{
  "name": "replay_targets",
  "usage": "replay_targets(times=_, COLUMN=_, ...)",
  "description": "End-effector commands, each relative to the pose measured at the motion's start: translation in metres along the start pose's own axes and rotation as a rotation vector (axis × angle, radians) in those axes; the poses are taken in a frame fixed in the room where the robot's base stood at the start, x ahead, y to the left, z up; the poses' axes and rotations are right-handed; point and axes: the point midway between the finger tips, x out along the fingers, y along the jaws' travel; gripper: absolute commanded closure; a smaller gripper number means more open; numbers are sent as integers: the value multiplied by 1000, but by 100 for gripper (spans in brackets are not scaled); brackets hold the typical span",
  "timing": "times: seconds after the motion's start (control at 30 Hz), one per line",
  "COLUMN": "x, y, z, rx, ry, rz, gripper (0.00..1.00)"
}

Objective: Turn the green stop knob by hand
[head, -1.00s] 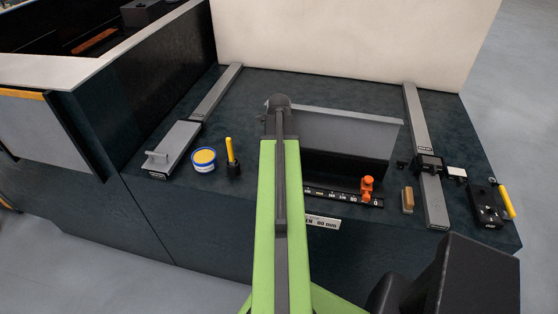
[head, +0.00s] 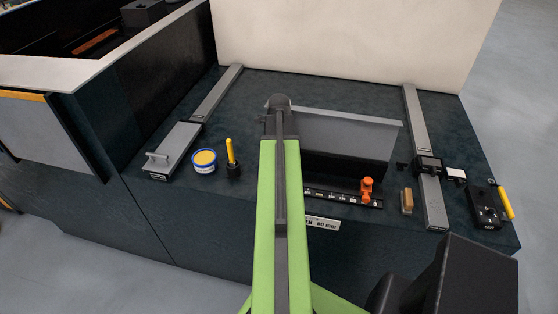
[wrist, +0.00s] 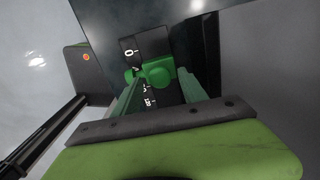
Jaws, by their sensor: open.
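In the wrist view a green knob (wrist: 160,75) sits on a green stop block, which rides on a black scale (wrist: 129,52) with white marks and a 0. My gripper (wrist: 160,84) is open. In the head view my green arm runs up the middle and hides my gripper and the green knob. An orange stop with a knob (head: 367,185) stands near the 0 end of a black scale strip (head: 318,193) there.
A grey upright plate (head: 345,130) stands behind the scale. A wooden block (head: 406,201), a grey rail (head: 434,200) and a black control box (head: 487,210) are at right. A yellow-lidded tub (head: 204,160) and a yellow-handled tool (head: 231,155) stand at left.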

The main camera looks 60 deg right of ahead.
Motion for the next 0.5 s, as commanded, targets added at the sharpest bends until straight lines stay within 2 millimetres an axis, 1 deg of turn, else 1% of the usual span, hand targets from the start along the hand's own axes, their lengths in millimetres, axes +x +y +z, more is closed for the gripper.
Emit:
replay_targets(times=0.03, x=-12, y=0, z=0, rx=0, ry=0, rz=0, gripper=50)
replay_targets(times=0.3, x=-44, y=0, z=0, rx=0, ry=0, rz=0, gripper=50)
replay_targets(times=0.4, x=-54, y=0, z=0, rx=0, ry=0, rz=0, gripper=50)
replay_targets(times=0.5, x=-54, y=0, z=0, rx=0, ry=0, rz=0, gripper=50)
